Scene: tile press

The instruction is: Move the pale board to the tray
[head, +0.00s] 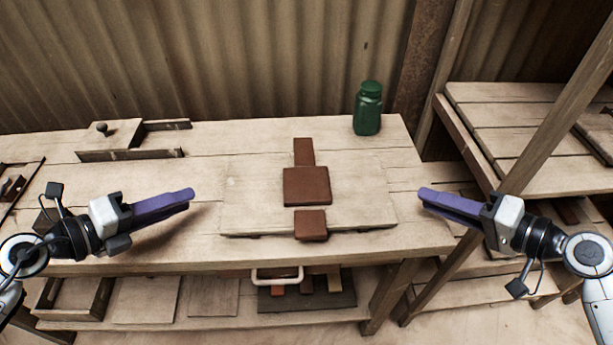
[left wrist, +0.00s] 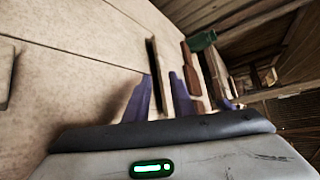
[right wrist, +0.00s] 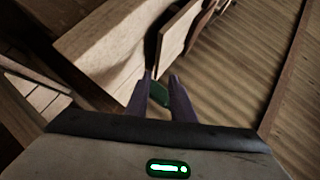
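The pale board (head: 255,200) lies flat on the workbench in the head view, its front edge slightly raised over a dark gap. Several brown tiles lie in a line down its middle, the largest tile (head: 307,187) at the centre. My left gripper (head: 190,195) is apart from the board's left side, its purple fingers spread and empty in the left wrist view (left wrist: 160,85). My right gripper (head: 424,195) is apart from the board's right side, fingers also spread and empty in the right wrist view (right wrist: 157,85). I cannot tell for certain which container is the tray.
A green bottle (head: 368,110) stands at the bench's back right. A wooden fixture with a knob (head: 102,128) is at the back left. Below the bench, a shallow wooden box (head: 98,300) and a dark panel (head: 345,298) with brown pieces sit on a shelf. Slatted shelving (head: 515,110) stands right.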

